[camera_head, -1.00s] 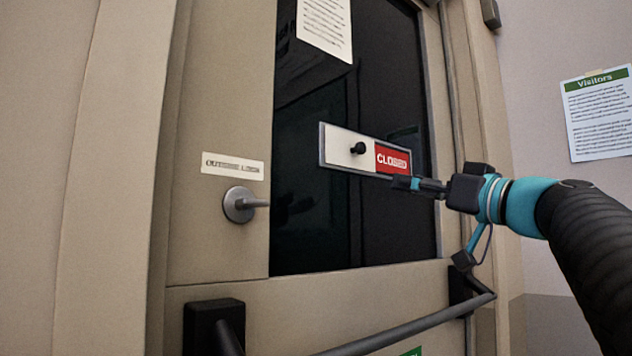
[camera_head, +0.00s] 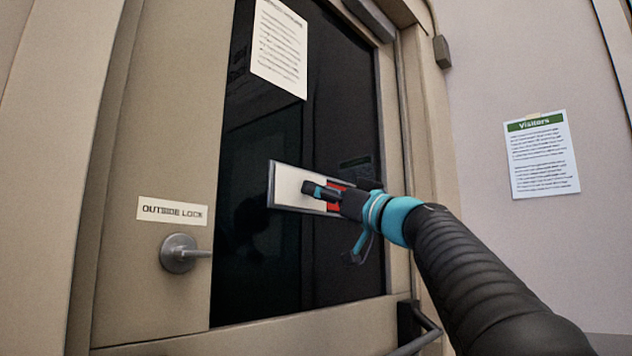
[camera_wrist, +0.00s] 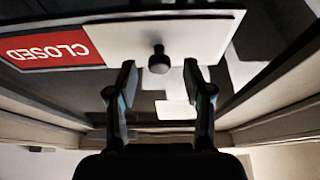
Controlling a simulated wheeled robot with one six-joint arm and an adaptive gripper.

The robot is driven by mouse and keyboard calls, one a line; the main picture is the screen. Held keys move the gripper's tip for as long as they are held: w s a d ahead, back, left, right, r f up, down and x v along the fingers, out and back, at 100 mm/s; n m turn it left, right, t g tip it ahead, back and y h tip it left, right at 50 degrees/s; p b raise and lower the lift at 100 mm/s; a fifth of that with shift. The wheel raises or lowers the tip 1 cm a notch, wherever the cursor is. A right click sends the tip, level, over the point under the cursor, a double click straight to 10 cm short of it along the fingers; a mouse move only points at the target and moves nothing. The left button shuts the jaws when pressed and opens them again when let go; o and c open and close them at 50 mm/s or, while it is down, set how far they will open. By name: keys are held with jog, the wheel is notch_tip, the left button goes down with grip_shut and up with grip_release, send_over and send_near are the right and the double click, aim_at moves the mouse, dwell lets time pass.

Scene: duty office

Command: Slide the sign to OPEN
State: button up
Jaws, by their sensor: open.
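The sliding sign (camera_head: 289,184) is a framed white panel on the dark door glass. Its red part is mostly hidden behind my gripper in the head view. In the wrist view the sign (camera_wrist: 205,35) appears upside down, with the red CLOSED part (camera_wrist: 50,50) at left and the white cover panel to its right. A black knob (camera_wrist: 159,60) stands out from the white panel. My gripper (camera_wrist: 160,75) is open, its fingertips on either side of the knob's line and just short of it, not visibly touching. In the head view my gripper (camera_head: 318,190) is in front of the sign.
A door lever (camera_head: 180,253) sits under the OUTSIDE LOCK label (camera_head: 172,211) at left. A push bar (camera_head: 420,335) is low at right. Notices hang on the glass (camera_head: 279,48) and the right wall (camera_head: 542,155). The glass around the sign is clear.

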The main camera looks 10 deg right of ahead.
jog(key=shift+x, duration=0.95)
grip_shut()
